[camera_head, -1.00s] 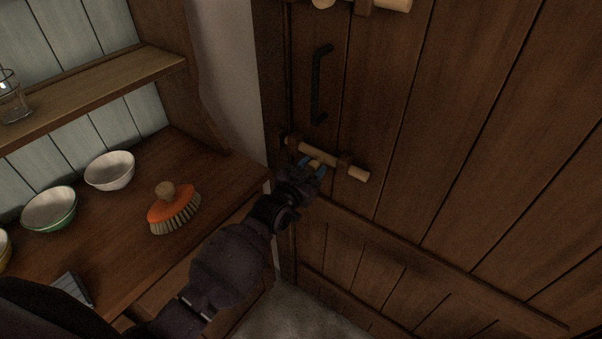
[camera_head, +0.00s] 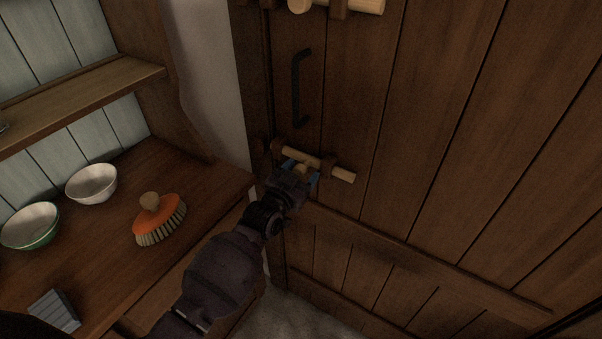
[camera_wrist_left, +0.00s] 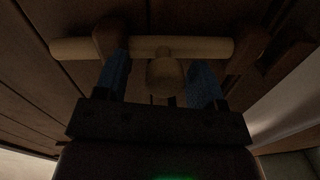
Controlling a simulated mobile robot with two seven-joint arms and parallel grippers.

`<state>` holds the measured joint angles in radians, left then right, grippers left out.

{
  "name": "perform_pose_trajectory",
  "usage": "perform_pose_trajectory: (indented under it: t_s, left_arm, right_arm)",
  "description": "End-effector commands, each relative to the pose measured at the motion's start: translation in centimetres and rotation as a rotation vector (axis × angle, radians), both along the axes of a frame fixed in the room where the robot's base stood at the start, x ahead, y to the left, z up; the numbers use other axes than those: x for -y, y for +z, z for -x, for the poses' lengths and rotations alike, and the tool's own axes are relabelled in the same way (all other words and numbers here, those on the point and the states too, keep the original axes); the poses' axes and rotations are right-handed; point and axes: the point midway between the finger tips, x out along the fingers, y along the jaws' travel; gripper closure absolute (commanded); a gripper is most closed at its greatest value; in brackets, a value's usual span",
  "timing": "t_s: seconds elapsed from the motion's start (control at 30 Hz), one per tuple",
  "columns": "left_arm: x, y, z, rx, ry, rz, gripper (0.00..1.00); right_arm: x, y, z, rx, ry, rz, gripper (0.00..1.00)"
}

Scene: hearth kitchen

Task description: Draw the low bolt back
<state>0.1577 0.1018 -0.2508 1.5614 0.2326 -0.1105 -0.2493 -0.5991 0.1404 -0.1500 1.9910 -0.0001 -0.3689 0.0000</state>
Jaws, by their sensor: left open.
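The low bolt (camera_head: 342,175) is a pale wooden bar lying across the dark plank door, with a round knob (camera_head: 302,168) on it. In the left wrist view the bar (camera_wrist_left: 195,47) runs across the top and the knob (camera_wrist_left: 165,78) faces the camera. My left gripper (camera_head: 301,172) is at the bolt, its blue fingers open on either side of the knob. In the wrist view, gaps show between the knob and both fingers (camera_wrist_left: 160,80). The bar's frame-side end is near a dark wooden keeper (camera_head: 277,148); whether it sits inside is unclear.
A black door handle (camera_head: 297,88) is above the low bolt, and a thicker upper bolt (camera_head: 350,6) is at the top edge. Left of the door, a wooden counter (camera_head: 105,245) holds an orange brush (camera_head: 160,218), a white bowl (camera_head: 91,183) and a green bowl (camera_head: 32,226).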

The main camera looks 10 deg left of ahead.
Motion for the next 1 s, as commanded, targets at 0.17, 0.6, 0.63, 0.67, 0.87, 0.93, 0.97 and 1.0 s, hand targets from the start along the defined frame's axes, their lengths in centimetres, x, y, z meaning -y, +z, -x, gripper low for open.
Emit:
perform_pose_trajectory:
  t_s: [0.17, 0.6, 0.63, 0.67, 0.87, 0.93, 0.97, 1.0]
  left_arm:
    - [-0.4, -0.1, 1.1, -0.001, 0.001, 0.0, 0.37]
    - [-2.5, -0.1, 8.1, -0.001, -0.001, 0.0, 0.37]
    - [-2.7, -0.1, 8.4, -0.001, -0.001, 0.0, 0.37]
    - [-2.8, -0.1, 8.7, -0.001, -0.001, 0.001, 0.37]
    - [-3.1, 0.0, 10.1, 0.0, -0.001, 0.001, 0.37]
    - [-3.2, 0.0, 10.2, 0.0, -0.001, 0.001, 0.37]
    - [-3.2, 0.0, 10.3, 0.0, -0.001, 0.0, 0.37]
    - [-3.2, 0.0, 10.3, 0.0, -0.001, 0.001, 0.37]
  right_arm:
    - [0.0, 0.0, -0.1, 0.001, 0.001, 0.0, 0.61]
    - [0.1, -0.3, 0.0, -0.002, 0.001, 0.003, 0.61]
    - [0.1, -0.3, 0.1, -0.003, 0.001, 0.003, 0.61]
    - [0.1, -0.4, 0.1, -0.004, 0.001, 0.003, 0.61]
    - [0.1, -0.6, 0.5, -0.01, -0.001, 0.003, 0.61]
    - [0.2, -0.6, 0.6, -0.011, -0.001, 0.003, 0.61]
    - [0.2, -0.6, 0.6, -0.012, -0.001, 0.003, 0.61]
    - [0.2, -0.6, 0.6, -0.012, -0.001, 0.003, 0.61]
